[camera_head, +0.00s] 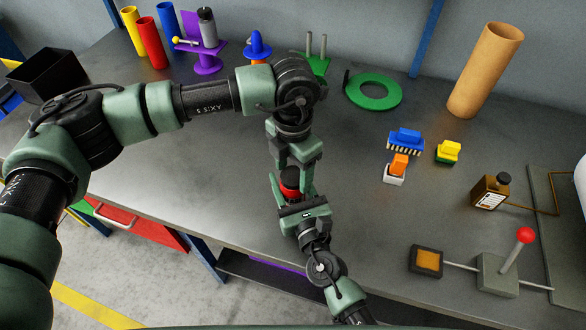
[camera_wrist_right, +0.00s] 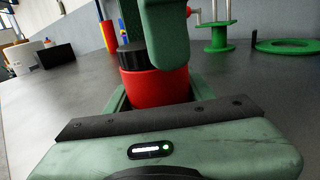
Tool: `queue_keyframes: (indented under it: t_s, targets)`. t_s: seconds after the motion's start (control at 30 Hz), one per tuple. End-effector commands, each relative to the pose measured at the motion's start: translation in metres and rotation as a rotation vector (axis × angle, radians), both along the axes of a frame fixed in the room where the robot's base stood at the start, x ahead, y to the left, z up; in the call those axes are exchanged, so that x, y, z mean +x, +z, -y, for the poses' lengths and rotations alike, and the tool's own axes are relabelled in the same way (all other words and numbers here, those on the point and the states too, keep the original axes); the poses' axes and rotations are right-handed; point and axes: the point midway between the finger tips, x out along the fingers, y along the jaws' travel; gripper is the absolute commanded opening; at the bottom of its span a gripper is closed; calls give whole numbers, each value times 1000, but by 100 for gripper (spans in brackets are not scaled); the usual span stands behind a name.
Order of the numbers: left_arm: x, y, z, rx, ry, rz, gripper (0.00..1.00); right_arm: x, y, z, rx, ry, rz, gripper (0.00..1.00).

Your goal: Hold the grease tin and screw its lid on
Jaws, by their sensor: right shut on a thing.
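The red grease tin (camera_head: 291,197) stands upright near the front edge of the table, with its black lid (camera_head: 290,177) on top. Both also show in the right wrist view, the tin (camera_wrist_right: 150,88) below the lid (camera_wrist_right: 131,58). My right gripper (camera_head: 293,200) comes in from the front and is shut on the tin. My left gripper (camera_head: 292,178) points down from above, its green fingers at the lid. One finger hides part of the lid and tin in the wrist view. Whether it grips the lid, and how far the lid is screwed on, I cannot tell.
A green ring (camera_head: 374,90) and a tall tan tube (camera_head: 485,70) stand behind. A purple stand (camera_head: 207,62) is back left. Table left of the tin is clear.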

Motion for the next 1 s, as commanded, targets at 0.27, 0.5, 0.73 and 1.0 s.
queue_keyframes:
  t_s: [0.27,0.5,0.73,1.0]
  targets:
    - [0,0,0,0,1,0,74,0,0,0,0,0,0,0]
    - [1,15,0,-1,2,2,74,0,0,0,0,0,0,0]
    - [1,63,0,-2,1,4,74,0,0,0,0,0,0,0]
    - [1,109,0,0,1,1,74,0,0,0,0,0,0,0]
